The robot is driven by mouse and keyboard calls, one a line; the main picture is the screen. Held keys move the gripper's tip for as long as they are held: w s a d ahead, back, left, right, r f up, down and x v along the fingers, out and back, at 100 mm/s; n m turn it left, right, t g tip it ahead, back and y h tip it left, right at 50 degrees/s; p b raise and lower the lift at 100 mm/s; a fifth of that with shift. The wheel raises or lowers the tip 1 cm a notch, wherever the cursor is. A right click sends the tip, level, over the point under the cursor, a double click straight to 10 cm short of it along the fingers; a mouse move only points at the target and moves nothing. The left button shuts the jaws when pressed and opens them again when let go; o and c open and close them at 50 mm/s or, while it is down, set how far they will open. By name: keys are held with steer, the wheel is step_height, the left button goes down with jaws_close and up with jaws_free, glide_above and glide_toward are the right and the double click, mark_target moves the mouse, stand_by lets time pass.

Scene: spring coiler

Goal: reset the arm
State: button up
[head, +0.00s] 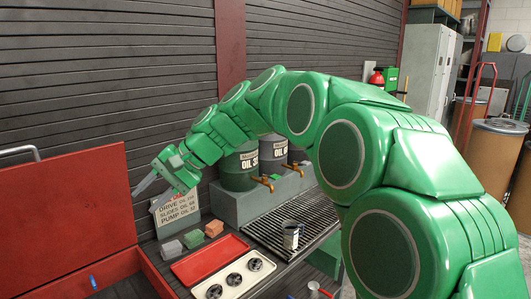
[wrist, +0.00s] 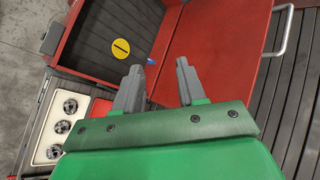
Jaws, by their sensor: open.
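My green arm reaches from the lower right across the head view to the upper middle. My gripper (head: 142,186) is at its end, in front of the sign by the slatted wall, above the bench. In the wrist view my gripper (wrist: 158,78) has its two grey fingers apart with nothing between them. Beyond the fingers are the red lid (wrist: 215,50) and the open red box (wrist: 120,50) with a dark inside. The gripper appears clear of the lid and the bench in both views.
A red tray (head: 210,260) and a white tray with several round black parts (head: 234,279) lie on the bench. Small blocks (head: 193,239), a mug (head: 290,236), a drain grate (head: 270,232) and oil drums (head: 240,168) stand nearby. The red lid (head: 65,205) stands open at left.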

steer(key=s+d+f+h, duration=0.3)
steer(key=s+d+f, duration=0.3)
steer(key=s+d, duration=0.3)
steer(key=s+d+f+h, duration=0.3)
steer(key=s+d+f, duration=0.3)
steer(key=d, duration=1.1)
steer(key=s+d+f+h, duration=0.3)
steer(key=s+d+f, duration=0.3)
steer(key=s+d, duration=0.7)
steer(key=shift+s+f+m+t+h, duration=0.3)
steer(key=shift+s+h, duration=0.1)
steer(key=shift+s, duration=0.35)
